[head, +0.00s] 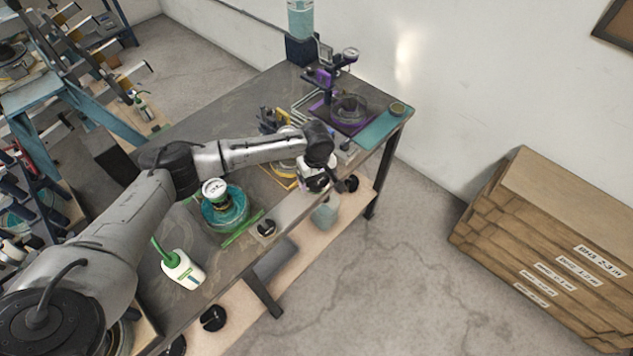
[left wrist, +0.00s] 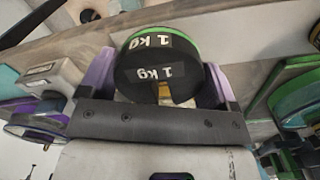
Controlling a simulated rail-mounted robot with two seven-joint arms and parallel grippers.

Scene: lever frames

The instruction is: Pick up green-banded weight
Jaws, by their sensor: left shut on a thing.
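The green-banded weight (left wrist: 158,62) is a black disc marked "1 kg" with a green rim, seen in the left wrist view. My left gripper (left wrist: 160,80) is shut on it, with a purple finger on each side of the disc. In the head view my left gripper (head: 322,180) is over the front edge of the table (head: 195,115), near the yellow frame. Whether the weight touches anything below is hidden there. My right gripper is not in view.
A turquoise-and-green lever frame (head: 225,213), a yellow frame (head: 284,177) and a purple frame (head: 351,115) stand along the table. Another dark weight (head: 266,228) lies by the table edge.

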